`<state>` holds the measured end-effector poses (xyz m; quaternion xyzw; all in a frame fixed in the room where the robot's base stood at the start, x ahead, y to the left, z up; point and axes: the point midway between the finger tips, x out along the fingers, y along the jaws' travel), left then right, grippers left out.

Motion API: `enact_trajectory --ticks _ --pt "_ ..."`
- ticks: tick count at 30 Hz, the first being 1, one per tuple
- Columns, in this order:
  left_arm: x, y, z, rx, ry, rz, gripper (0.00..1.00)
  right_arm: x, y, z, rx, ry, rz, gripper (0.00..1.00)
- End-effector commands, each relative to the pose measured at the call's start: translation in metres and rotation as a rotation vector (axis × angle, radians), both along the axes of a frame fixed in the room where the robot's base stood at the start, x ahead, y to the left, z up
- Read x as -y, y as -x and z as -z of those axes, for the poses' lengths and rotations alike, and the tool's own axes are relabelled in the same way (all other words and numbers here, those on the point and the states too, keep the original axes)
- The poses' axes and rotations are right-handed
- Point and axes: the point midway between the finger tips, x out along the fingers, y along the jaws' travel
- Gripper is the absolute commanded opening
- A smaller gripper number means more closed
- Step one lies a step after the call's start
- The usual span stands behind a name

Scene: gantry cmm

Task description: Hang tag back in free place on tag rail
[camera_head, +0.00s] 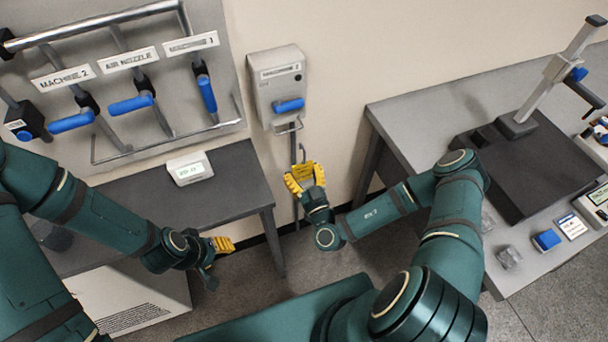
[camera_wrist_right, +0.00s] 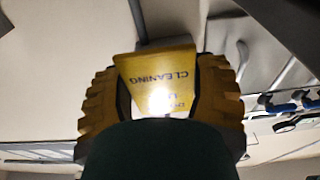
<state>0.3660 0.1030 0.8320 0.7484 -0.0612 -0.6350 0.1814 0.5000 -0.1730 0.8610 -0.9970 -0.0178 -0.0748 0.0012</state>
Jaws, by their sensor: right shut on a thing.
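My right gripper (camera_head: 304,178) is shut on a yellow tag, in front of the wall below a grey box. In the right wrist view the tag (camera_wrist_right: 155,75) sits between the yellow ribbed fingers (camera_wrist_right: 165,100). Its word "CLEANING" appears upside down, and a bright glare covers part of it. A thin wire rail (camera_head: 170,145) runs along the bottom of the grey valve panel; I cannot tell whether it is the tag rail. My left gripper (camera_head: 222,244) is low, beside the dark bench; its jaw opening is not clear.
The valve panel (camera_head: 225,85) carries pipes and blue-handled valves. The grey wall box (camera_head: 277,75) has a blue handle. A small white display (camera_head: 189,168) stands on the dark bench (camera_head: 235,170). At right, a grey table (camera_head: 425,103) bears a dark plate (camera_head: 545,170) and small items.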

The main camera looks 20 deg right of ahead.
Motion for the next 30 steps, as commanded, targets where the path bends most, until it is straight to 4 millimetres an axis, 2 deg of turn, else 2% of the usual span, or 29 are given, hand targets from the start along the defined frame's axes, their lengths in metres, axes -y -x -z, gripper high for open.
enact_trajectory --ticks 30 --pt "0.001 0.007 0.025 -0.016 0.003 0.011 0.47 -0.003 -0.074 0.0 0.002 0.002 -0.001 0.4"
